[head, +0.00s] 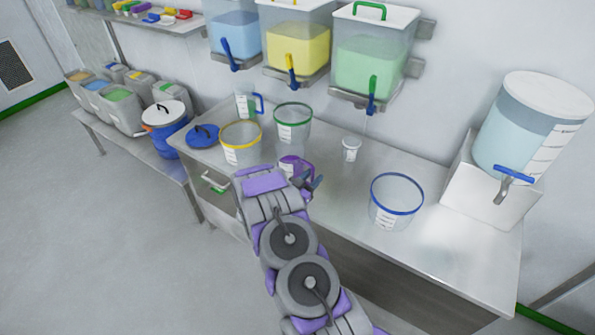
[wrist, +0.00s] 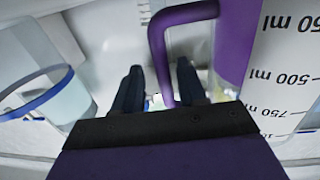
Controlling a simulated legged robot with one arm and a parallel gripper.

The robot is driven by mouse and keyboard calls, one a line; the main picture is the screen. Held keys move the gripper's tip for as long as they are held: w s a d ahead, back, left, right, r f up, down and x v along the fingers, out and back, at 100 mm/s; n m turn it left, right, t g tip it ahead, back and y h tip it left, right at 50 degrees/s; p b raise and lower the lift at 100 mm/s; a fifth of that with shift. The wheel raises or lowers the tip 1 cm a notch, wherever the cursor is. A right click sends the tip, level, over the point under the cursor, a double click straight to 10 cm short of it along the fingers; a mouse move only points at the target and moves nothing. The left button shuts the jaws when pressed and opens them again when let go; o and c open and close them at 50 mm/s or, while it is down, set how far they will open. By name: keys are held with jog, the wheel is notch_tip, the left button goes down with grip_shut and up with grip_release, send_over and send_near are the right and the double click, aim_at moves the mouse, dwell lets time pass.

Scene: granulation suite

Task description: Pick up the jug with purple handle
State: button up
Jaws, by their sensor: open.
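The jug with the purple handle (head: 292,163) stands on the steel bench, partly hidden behind my arm in the head view. In the wrist view its white measuring scale (wrist: 290,65) fills the right side, with a purple band beside it. Its purple handle (wrist: 157,50) loops down between my fingers. My gripper (head: 312,182) is open at the jug's right side in the head view. In the wrist view the two dark fingers of my gripper (wrist: 160,88) are apart on either side of the handle, with visible gaps. I cannot tell whether either finger touches it.
A yellow-rimmed tub (head: 240,145), green-rimmed tub (head: 293,124) and blue-handled jug (head: 246,103) stand behind. A small white cup (head: 351,150) and blue-rimmed tub (head: 396,205) stand to the right. Wall dispensers (head: 372,50) hang above. The bench's front right is clear.

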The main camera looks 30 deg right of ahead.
jog(key=shift+w+a+r, duration=0.35)
jog(key=shift+w, duration=0.05)
jog(key=shift+d+f, duration=0.2)
jog(key=shift+d, duration=0.75)
jog(key=shift+c, duration=0.4)
jog(key=shift+s+d, duration=0.15)
jog(key=shift+d, duration=0.05)
jog(key=shift+c, duration=0.7)
jog(key=shift+a, duration=0.4)
grip_shut()
